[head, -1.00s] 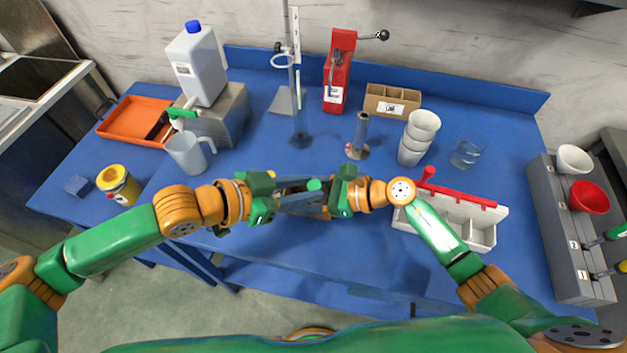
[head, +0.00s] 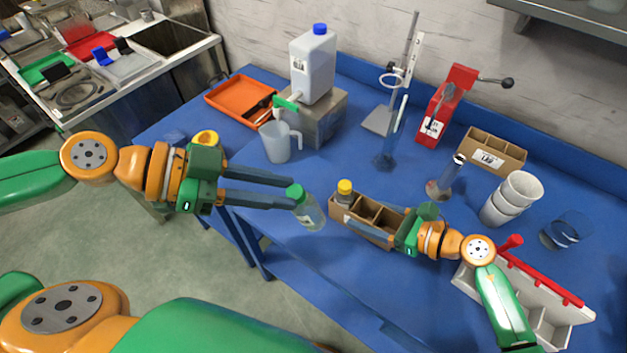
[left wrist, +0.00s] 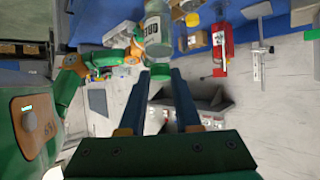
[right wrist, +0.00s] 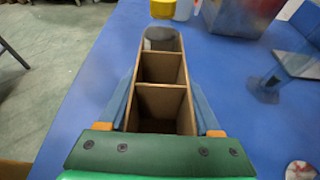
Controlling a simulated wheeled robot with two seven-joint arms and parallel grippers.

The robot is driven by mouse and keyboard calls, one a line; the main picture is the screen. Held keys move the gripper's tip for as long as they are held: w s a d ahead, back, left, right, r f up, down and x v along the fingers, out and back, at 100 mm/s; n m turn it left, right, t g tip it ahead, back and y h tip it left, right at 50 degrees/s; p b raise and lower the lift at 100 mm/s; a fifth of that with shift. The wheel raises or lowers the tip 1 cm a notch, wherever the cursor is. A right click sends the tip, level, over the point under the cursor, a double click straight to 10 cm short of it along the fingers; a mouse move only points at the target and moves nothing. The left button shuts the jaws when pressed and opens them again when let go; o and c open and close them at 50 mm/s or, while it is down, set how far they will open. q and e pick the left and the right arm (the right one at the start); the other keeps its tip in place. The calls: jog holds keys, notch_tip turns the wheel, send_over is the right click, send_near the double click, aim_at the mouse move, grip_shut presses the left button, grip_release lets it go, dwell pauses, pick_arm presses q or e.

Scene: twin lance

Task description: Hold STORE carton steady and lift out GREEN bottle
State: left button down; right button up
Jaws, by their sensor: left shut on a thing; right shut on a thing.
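The green-capped bottle (head: 308,212) is clear and hangs tilted beside the carton, apart from it, off to the left in the head view. My left gripper (head: 289,192) is shut on it near its cap; its labelled body shows in the left wrist view (left wrist: 157,32). The brown divided carton (head: 368,214) stands on the blue table. My right gripper (right wrist: 163,72) is shut on the carton, one finger along each long side. A yellow-capped bottle (head: 345,192) stands in the carton's far-end compartment. The nearer compartments look empty in the right wrist view. I cannot read the carton's label.
A second brown carton marked LAB (head: 492,155) stands at the back right. A jug (head: 277,143) stands at the left.

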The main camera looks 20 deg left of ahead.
pick_arm(q)
jog(key=s+a+r+g+y, duration=0.1)
jog(key=s+a+r+y, duration=0.1)
jog(key=a, duration=0.5)
jog(key=shift+s+a+g+y, duration=0.3)
jog(key=shift+s+y, duration=0.2)
jog(key=shift+s, duration=0.4)
pick_arm(e)
jog(key=o, duration=1.4)
pick_arm(q)
jog(key=shift+d+r, duration=0.1)
pick_arm(e)
jog(key=v, duration=1.1)
jog(key=shift+s+d+r, duration=0.1)
jog(key=shift+s+d, duration=0.05)
jog(key=shift+d, duration=0.25)
jog(key=shift+d+r, duration=0.1)
